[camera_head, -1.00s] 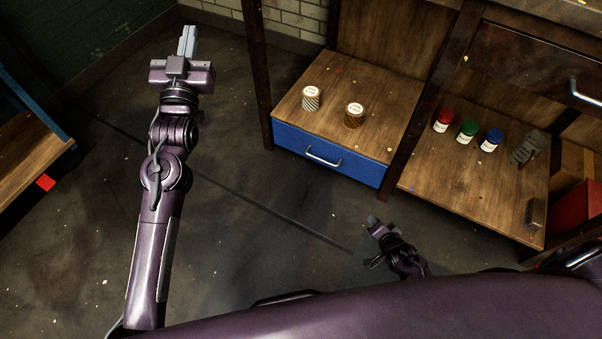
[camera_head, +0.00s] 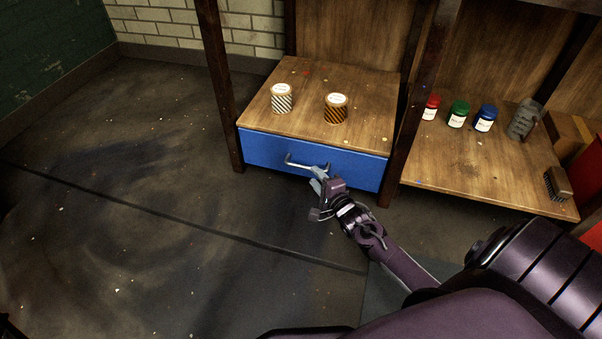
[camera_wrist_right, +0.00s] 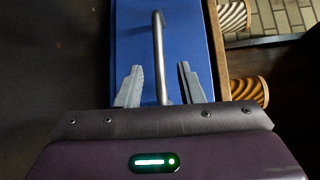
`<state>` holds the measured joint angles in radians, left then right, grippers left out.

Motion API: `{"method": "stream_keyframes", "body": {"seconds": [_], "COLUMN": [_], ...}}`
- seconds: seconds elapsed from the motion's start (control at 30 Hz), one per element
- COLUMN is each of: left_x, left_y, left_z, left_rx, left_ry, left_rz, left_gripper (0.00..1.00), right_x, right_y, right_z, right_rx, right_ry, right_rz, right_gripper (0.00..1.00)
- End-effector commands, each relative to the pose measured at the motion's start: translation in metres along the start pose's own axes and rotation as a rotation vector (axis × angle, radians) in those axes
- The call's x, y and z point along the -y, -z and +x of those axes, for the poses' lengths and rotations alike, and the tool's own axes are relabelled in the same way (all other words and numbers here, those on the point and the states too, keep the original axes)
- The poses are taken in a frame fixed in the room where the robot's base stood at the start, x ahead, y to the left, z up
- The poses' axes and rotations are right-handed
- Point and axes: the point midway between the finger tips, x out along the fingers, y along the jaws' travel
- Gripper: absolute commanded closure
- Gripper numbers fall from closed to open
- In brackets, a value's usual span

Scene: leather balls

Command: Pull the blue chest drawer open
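The blue drawer (camera_head: 262,150) sits under a wooden shelf top and looks closed. Its metal bar handle (camera_head: 298,163) is on its front. My right gripper (camera_head: 317,178) is at the right part of the handle. In the right wrist view the blue drawer front (camera_wrist_right: 190,32) fills the middle, and the handle (camera_wrist_right: 159,60) runs between the two fingers of my right gripper (camera_wrist_right: 160,84). The fingers are apart, with gaps on both sides of the bar. My left gripper is not in view.
Red, green and blue jars (camera_head: 484,119) and a brush (camera_head: 557,184) are on the shelf to the right. A dark post (camera_head: 222,90) stands left of the drawer. The floor in front is clear.

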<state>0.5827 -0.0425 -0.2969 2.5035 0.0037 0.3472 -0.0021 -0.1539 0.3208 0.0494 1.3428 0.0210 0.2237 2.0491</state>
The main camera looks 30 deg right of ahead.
Motion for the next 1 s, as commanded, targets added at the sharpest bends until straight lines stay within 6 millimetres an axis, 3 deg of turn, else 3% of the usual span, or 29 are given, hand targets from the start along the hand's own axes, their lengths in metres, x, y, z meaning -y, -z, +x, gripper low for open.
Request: {"method": "stream_keyframes", "body": {"seconds": [0.1,0.3,0.47,0.73,1.0], "left_x": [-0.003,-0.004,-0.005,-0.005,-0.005], "left_y": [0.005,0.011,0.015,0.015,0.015], "left_z": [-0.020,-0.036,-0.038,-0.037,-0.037], "left_rx": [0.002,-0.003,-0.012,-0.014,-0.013], "left_ry": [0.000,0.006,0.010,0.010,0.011], "left_rz": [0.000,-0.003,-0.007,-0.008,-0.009], "left_gripper": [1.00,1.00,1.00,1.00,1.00], "right_x": [-0.005,-0.004,-0.002,-0.001,-0.001], "right_y": [0.001,0.001,0.000,0.000,0.000], "right_z": [0.022,0.051,0.062,0.063,0.063], "right_rx": [0.001,0.000,-0.001,-0.001,-0.001], "right_ry": [0.002,0.000,-0.002,-0.003,-0.003], "right_rz": [-0.003,-0.003,-0.003,-0.003,-0.003], "right_gripper": [0.66,0.66,0.66,0.66,0.98]}}
